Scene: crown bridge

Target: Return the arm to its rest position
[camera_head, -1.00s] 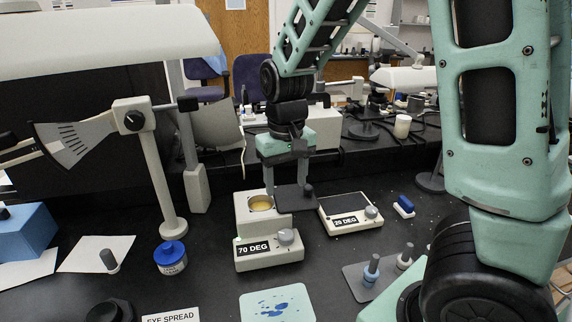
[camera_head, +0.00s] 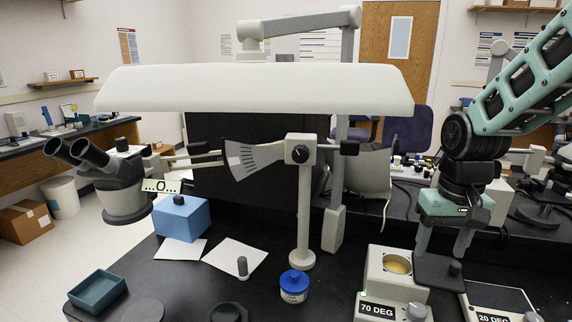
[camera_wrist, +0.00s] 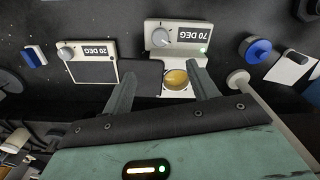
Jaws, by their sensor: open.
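My arm (camera_head: 530,90) comes in from the right edge of the head view. My gripper (camera_head: 442,250) points down at the right, just above the bench and close to the 70 DEG block (camera_head: 375,278). In the wrist view my gripper (camera_wrist: 163,85) has its two fingers spread apart, with nothing held between them. The 70 DEG block (camera_wrist: 178,38) with its round gold well (camera_wrist: 175,79) lies beyond and partly between the fingers. A dark plate with a small knob (camera_head: 437,272) is beside the block, under the gripper. I cannot tell whether a finger touches it.
The 20 DEG block (camera_head: 500,300) is at lower right. A blue-lidded jar (camera_head: 294,284), a pale post (camera_head: 304,200) and a long white lamp (camera_head: 255,88) stand left of my gripper. A microscope (camera_head: 115,175), blue box (camera_head: 181,217) and teal tray (camera_head: 97,290) are farther left.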

